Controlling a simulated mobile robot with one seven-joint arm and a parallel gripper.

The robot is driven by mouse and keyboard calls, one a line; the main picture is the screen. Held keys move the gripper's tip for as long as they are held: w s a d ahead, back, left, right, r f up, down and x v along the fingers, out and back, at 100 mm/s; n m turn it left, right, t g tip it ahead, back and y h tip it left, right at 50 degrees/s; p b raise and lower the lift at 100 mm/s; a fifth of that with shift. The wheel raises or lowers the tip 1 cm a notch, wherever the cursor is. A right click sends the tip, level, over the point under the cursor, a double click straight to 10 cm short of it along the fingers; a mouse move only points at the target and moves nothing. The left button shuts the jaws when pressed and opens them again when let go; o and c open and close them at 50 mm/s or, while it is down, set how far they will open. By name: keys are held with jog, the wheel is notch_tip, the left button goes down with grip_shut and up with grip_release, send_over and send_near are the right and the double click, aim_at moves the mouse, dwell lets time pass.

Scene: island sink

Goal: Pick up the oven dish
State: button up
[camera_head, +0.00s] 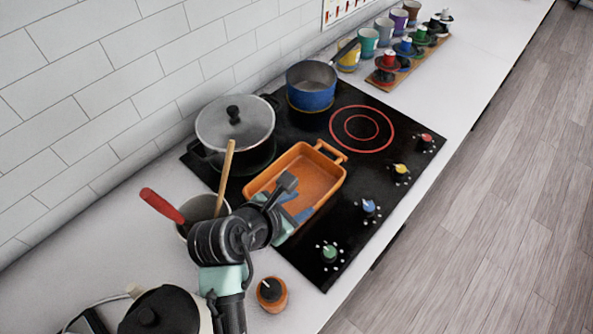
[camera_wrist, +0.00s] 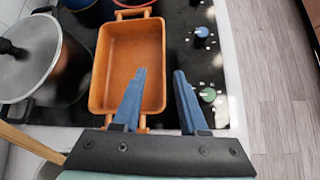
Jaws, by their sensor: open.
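The oven dish (camera_head: 318,172) is an orange rectangular dish with a loop handle at each short end. It sits empty on the black cooktop, and also shows in the wrist view (camera_wrist: 125,48). My gripper (camera_head: 297,204) is open above the near part of the dish, with nothing between its blue fingers. In the wrist view my gripper (camera_wrist: 160,72) has its left finger over the dish's inside and its right finger beyond the dish's right wall. I cannot tell how far the fingertips are above the rim. The near handle is partly hidden by my gripper.
A lidded grey pot (camera_head: 236,128) stands left of the dish, and a blue saucepan (camera_head: 311,88) stands behind it. A utensil pot (camera_head: 201,210) is beside my arm. Coloured knobs (camera_head: 369,207) line the cooktop's right side. Cups (camera_head: 368,42) stand at the back.

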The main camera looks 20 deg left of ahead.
aim_at(321, 199)
jog(key=shift+n+g, duration=0.3)
jog(key=shift+n, duration=0.3)
jog(key=x, duration=0.2)
jog(key=s+x, duration=0.1)
jog(key=x, duration=0.2)
jog(key=f+x, duration=0.1)
jog(key=x, duration=0.1)
jog(key=shift+w+d+f, duration=0.15)
jog(key=shift+d+f, duration=0.15)
jog(key=shift+f, duration=0.05)
jog(key=shift+w+p+x, duration=0.2)
jog(key=shift+p+x, duration=0.15)
jog(key=shift+x, duration=2.55)
jog(key=shift+a+r, duration=0.15)
grip_shut()
jog(key=shift+w+r, duration=0.1)
jog(key=shift+r, duration=0.05)
